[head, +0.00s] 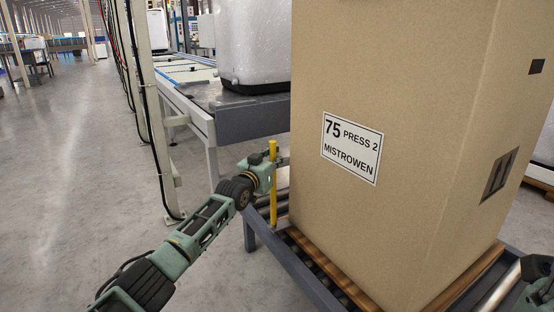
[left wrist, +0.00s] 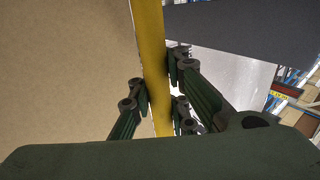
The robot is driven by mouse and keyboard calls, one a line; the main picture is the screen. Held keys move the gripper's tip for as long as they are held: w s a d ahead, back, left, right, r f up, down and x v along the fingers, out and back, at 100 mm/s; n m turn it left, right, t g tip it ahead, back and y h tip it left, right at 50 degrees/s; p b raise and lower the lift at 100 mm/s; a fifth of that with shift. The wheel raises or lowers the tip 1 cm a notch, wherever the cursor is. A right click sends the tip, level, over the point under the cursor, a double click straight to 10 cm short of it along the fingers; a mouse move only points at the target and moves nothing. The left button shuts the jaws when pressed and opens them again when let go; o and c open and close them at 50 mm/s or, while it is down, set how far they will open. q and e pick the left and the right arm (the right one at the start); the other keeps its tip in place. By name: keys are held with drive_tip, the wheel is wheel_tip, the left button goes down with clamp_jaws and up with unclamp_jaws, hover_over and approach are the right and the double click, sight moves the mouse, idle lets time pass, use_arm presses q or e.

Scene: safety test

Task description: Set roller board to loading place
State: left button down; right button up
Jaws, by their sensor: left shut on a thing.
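A tall cardboard box (head: 400,150) with a label reading "75 PRESS 2 MISTROWEN" stands upright on a wooden pallet (head: 320,265) on the roller board (head: 290,255). A yellow post (head: 273,190) rises at the roller board's left edge. My left gripper (head: 272,160) is shut on the yellow post, beside the box. In the left wrist view the yellow post (left wrist: 152,65) runs between the fingers (left wrist: 155,100), with the box (left wrist: 65,70) on the left. Part of my right arm shows at the lower right corner; its fingertips are not visible.
A conveyor table (head: 240,120) with a plastic-wrapped load (head: 252,40) stands behind the roller board. A pale upright frame post (head: 145,110) with cables stands left of it. The grey floor (head: 70,170) on the left is clear.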

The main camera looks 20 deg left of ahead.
use_arm(q)
drive_tip(key=shift+s+a+f, duration=0.1)
drive_tip(key=shift+a+f, duration=0.3)
drive_tip(key=shift+a, duration=0.4)
drive_tip(key=c, duration=1.6)
unclamp_jaws()
drive_tip(key=shift+s+a+r+y, duration=0.2)
drive_tip(key=shift+s+a+y, duration=0.1)
drive_tip(key=shift+a, duration=0.1)
drive_tip(key=shift+c, duration=0.2)
drive_tip(key=shift+w+d+r, duration=0.1)
drive_tip(key=shift+d, duration=0.2)
drive_tip(key=s, duration=1.2)
drive_tip(key=shift+a, duration=0.45)
